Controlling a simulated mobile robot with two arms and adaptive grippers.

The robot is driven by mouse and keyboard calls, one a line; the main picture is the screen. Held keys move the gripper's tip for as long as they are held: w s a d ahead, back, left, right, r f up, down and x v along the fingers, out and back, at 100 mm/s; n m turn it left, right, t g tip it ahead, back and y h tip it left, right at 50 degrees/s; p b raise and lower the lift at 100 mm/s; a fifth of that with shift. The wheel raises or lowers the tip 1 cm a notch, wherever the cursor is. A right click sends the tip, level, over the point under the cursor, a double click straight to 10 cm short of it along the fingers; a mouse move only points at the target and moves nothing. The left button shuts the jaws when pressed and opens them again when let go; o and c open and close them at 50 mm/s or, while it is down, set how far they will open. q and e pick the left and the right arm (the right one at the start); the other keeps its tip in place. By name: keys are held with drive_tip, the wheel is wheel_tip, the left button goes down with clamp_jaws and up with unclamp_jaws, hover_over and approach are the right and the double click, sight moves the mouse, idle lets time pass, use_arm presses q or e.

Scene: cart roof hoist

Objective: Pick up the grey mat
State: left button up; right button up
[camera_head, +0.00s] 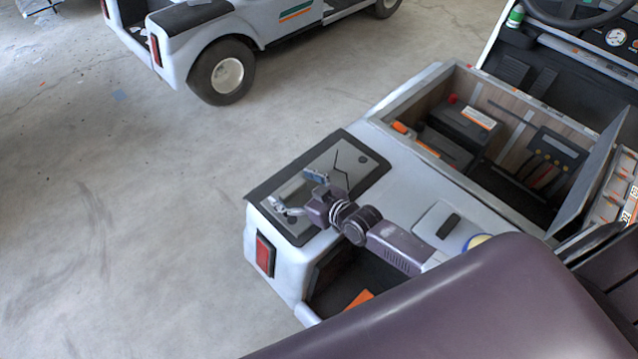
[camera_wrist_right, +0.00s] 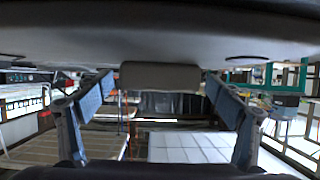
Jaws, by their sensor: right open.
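The grey mat (camera_head: 350,178) lies flat on the white cart's rear deck in the head view, with a dark border and thin dark lines on its surface. My right gripper (camera_head: 301,192) is over the mat's near left part, fingers spread, and covers some of it. Whether the fingers touch the mat cannot be told. In the right wrist view the gripper (camera_wrist_right: 157,100) shows two blue-padded fingers wide apart with nothing held between them. The mat cannot be made out for sure there. My left gripper is not in view.
An open compartment (camera_head: 420,108) on the cart, right of the mat, holds a black battery (camera_head: 457,130) and a dark box (camera_head: 548,155) with cables. Its raised lid (camera_head: 590,180) stands at the right. Another cart (camera_head: 240,40) is at the back. The concrete floor (camera_head: 120,200) at left is clear.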

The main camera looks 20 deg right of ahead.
drive_tip(key=shift+c, duration=0.6)
drive_tip(key=c, duration=1.5)
drive_tip(key=shift+w+r, duration=0.1)
drive_tip(key=shift+r, duration=0.05)
drive_tip(key=shift+c, duration=0.5)
drive_tip(key=shift+r, duration=0.1)
